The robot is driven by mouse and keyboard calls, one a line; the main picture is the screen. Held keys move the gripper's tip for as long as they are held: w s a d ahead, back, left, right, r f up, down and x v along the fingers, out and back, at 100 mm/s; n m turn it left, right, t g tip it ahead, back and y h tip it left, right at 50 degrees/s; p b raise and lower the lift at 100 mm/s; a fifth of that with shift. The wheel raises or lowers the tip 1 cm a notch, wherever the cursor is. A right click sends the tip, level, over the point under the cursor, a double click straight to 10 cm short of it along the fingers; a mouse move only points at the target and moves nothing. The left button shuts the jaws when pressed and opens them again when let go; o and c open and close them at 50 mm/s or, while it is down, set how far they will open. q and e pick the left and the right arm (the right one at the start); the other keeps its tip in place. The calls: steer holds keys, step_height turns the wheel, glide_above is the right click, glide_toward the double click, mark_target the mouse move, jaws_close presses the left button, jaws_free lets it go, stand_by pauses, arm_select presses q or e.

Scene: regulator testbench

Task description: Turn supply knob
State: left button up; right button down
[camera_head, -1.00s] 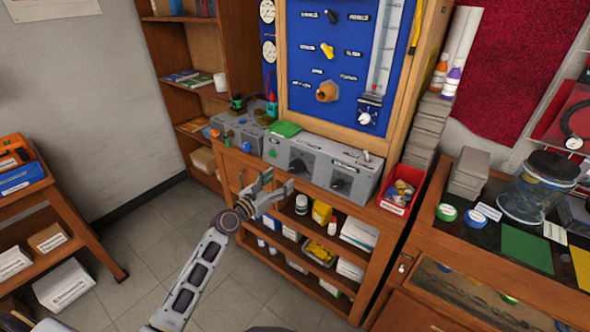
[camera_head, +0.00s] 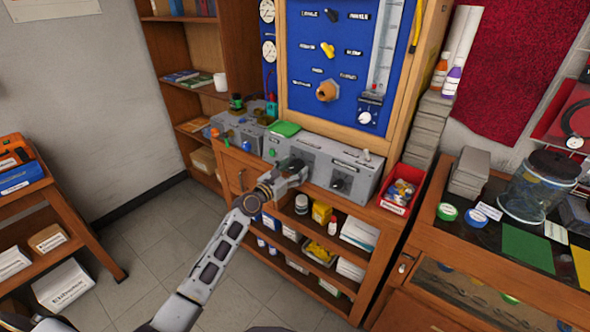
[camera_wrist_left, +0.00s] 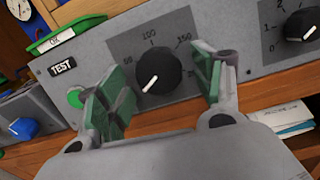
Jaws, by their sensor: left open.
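In the left wrist view a black round knob (camera_wrist_left: 159,71) with a white pointer line sits on a grey panel (camera_wrist_left: 100,50) marked 50, 100 and 150. My left gripper (camera_wrist_left: 158,85) is open, with one green-padded finger on each side of the knob; I cannot tell if either touches it. A second black knob (camera_wrist_left: 302,24) is at the upper right, with a 0, 1, 2 scale. In the head view my left gripper (camera_head: 292,172) is at the front of the grey box (camera_head: 362,172) and hides most of the first knob. The right gripper is out of view.
A green button (camera_wrist_left: 75,97) and a TEST label are left of the knob. A blue board (camera_head: 335,65) with a yellow handle (camera_head: 327,50) stands above the box. A red bin (camera_head: 402,188) is at its right. Shelves (camera_head: 320,255) lie below.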

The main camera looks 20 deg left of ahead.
arm_select(q)
steer(key=shift+w+d, duration=0.15)
steer(key=shift+w, duration=0.4)
steer(key=c, duration=1)
